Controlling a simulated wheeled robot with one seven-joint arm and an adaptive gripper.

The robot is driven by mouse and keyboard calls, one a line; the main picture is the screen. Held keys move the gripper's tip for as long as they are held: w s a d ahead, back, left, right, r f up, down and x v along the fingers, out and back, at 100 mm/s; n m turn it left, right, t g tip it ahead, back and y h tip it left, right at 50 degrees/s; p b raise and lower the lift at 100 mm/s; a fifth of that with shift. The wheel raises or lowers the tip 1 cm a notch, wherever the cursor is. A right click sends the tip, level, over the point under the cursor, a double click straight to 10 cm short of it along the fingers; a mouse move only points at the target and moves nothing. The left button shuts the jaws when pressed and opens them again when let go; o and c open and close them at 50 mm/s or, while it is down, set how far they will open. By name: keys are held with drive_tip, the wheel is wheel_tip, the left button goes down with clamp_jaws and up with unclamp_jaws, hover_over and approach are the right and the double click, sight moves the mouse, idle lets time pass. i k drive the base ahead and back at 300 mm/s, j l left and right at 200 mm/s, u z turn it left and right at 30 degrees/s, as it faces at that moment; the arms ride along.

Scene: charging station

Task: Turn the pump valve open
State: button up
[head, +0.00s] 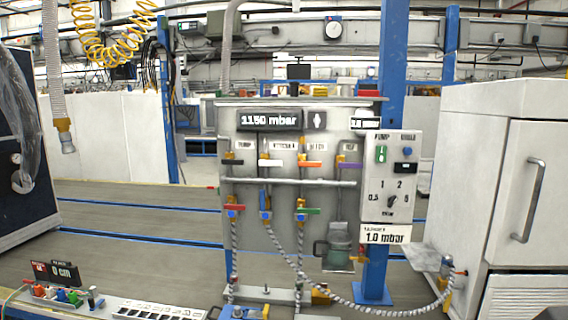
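The charging station panel (330,215) stands upright in the middle of the head view. The valve under the label that reads PUMP (244,146) is at its upper left and has a short black handle (233,162). That handle lies about level. To its right on the same row are a white handle (270,163), a red-orange handle (307,164) and a purple handle (350,165). The display (269,120) above reads about 1150 mbar. My gripper is not in view.
A lower row has red (234,207), blue (265,214) and green (308,211) valve parts. Braided hoses (300,270) hang and loop at the front right. A pump control box (391,178) is on the right, a white cabinet (515,190) beyond. A low tray (160,311) is at front left.

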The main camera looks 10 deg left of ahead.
sight(228, 161)
drive_tip(key=i+j, duration=1.1)
drive_tip(key=i+j+u, duration=0.05)
